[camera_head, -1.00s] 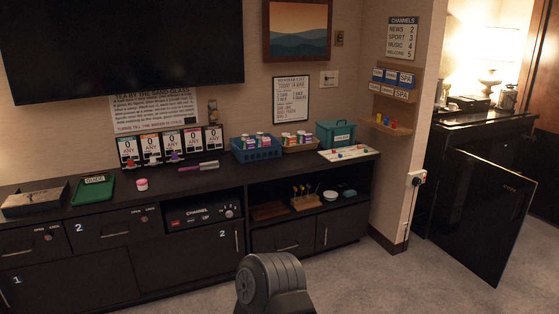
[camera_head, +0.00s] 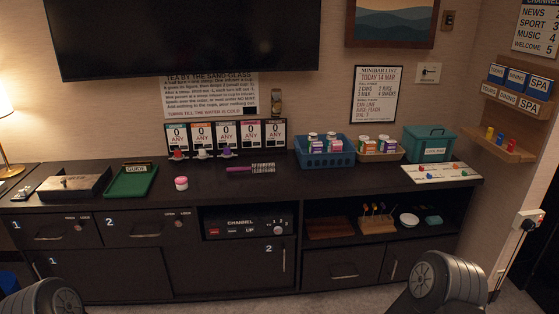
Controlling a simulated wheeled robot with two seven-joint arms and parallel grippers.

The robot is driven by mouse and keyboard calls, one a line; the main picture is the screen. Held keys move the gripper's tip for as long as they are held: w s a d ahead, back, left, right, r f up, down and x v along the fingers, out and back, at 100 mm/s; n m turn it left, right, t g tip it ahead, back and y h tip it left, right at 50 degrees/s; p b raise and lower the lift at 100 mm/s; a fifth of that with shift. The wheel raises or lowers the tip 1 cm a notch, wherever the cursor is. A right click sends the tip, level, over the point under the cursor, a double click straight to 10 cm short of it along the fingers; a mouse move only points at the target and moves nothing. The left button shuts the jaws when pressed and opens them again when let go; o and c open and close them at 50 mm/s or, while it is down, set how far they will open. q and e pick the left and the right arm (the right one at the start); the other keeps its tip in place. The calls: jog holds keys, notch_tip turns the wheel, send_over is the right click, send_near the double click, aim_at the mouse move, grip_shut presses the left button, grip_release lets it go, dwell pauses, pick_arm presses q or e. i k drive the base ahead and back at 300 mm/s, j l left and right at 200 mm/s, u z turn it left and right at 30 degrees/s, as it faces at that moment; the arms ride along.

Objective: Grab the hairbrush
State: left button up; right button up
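The hairbrush (camera_head: 250,168) lies on the dark counter top, a little right of the middle of its left half. It has a purple handle at its left end and a paler bristled head at its right end. It lies just in front of the row of number cards and left of the blue basket. Parts of my two arms show at the bottom left and bottom right edges, but neither gripper is in the picture. Nothing touches the hairbrush from my side.
A pink-lidded jar (camera_head: 181,183) stands left of the brush. Further left are a green tray (camera_head: 130,183) and a dark box (camera_head: 74,185). A blue basket (camera_head: 325,156), a tan basket (camera_head: 380,155) and a teal box (camera_head: 427,144) stand to the right. The counter's front strip is mostly bare.

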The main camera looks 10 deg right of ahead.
aim_at(267, 168)
jog(key=i+l, duration=0.2)
jog(key=z, duration=0.45)
jog(key=i+j+z, duration=0.5)
jog(key=j, duration=0.3)
jog(key=i+j+z, duration=0.3)
jog(key=j, duration=0.2)
jog(key=i, duration=0.05)
